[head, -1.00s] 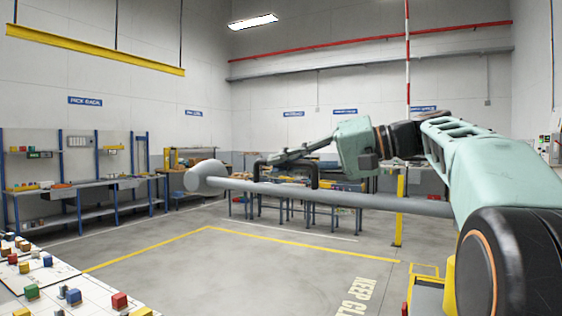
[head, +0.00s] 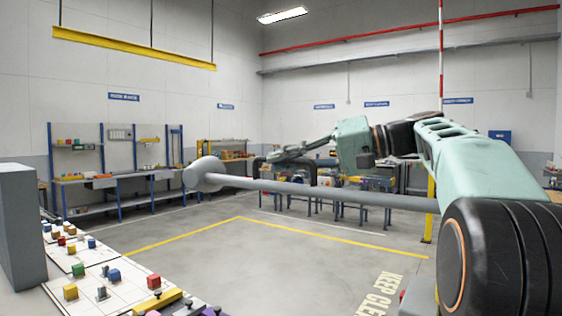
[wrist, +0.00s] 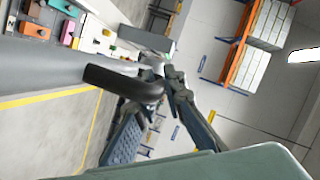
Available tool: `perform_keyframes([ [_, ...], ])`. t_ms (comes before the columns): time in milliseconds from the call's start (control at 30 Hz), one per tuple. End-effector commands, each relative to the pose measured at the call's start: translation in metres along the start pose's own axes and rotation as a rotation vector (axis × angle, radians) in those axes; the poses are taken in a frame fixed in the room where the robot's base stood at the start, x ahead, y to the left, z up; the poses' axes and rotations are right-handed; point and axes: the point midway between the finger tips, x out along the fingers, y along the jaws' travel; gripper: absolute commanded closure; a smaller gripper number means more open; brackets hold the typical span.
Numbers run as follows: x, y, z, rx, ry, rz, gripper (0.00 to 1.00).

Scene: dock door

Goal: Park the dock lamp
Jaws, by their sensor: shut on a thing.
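The dock lamp is a long grey bar (head: 365,198) with a rounded grey head (head: 203,174) at its left end, lying almost level across the head view. A black handle (head: 261,168) stands up from the bar. My gripper (head: 290,155) is shut on this handle, just above the bar. In the wrist view the black handle (wrist: 122,82) curves out from the grey bar (wrist: 45,78), and my gripper's fingers (wrist: 170,88) meet it. The exact finger contact is small and partly hidden. The bar's right end is hidden behind my arm.
A grey block (head: 18,225) stands at the left edge. A white-topped table (head: 130,288) with several coloured blocks is at lower left. Workbenches (head: 125,178) line the back. Yellow lines (head: 185,234) mark open floor with KEEP CLEAR lettering (head: 385,295).

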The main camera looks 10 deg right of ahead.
Motion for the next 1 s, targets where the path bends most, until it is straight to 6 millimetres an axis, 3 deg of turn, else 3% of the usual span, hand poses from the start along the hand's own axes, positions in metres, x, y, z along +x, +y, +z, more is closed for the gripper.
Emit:
perform_keyframes([
  [267,0.002,-0.001,0.005,0.000,-0.016,-0.004,1.00],
  [300,0.002,-0.001,0.005,-0.001,-0.016,-0.004,0.86],
  [433,0.002,-0.001,0.004,-0.001,-0.013,-0.004,0.73],
  [767,-0.002,0.000,0.002,0.000,-0.008,-0.002,0.73],
  [1000,-0.042,0.000,0.001,-0.001,-0.003,0.000,0.73],
])
